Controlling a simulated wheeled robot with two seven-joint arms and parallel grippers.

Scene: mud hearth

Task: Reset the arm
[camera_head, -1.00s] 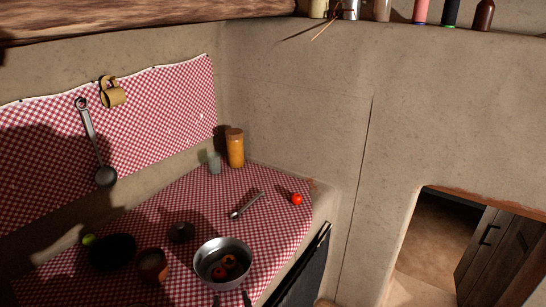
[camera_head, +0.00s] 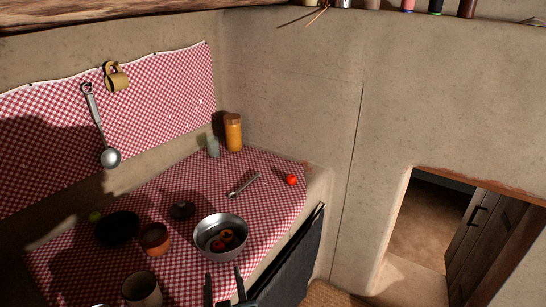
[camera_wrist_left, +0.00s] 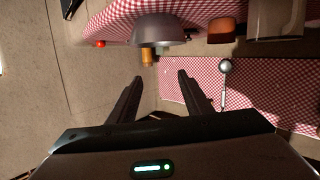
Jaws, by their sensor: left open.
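My left gripper (camera_head: 224,288) shows at the bottom of the head view, just in front of the metal bowl (camera_head: 220,236). Its two dark fingers are apart with nothing between them. In the left wrist view the open fingers (camera_wrist_left: 156,84) point toward the counter, with the underside of the bowl (camera_wrist_left: 160,30) beyond their tips. My right gripper is in neither view.
The checked counter (camera_head: 262,212) carries a clay cup (camera_head: 154,239), a dark pan (camera_head: 117,229), a tomato (camera_head: 292,180), an orange jar (camera_head: 233,133) and a beige mug (camera_head: 142,289). A doorway opens at right.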

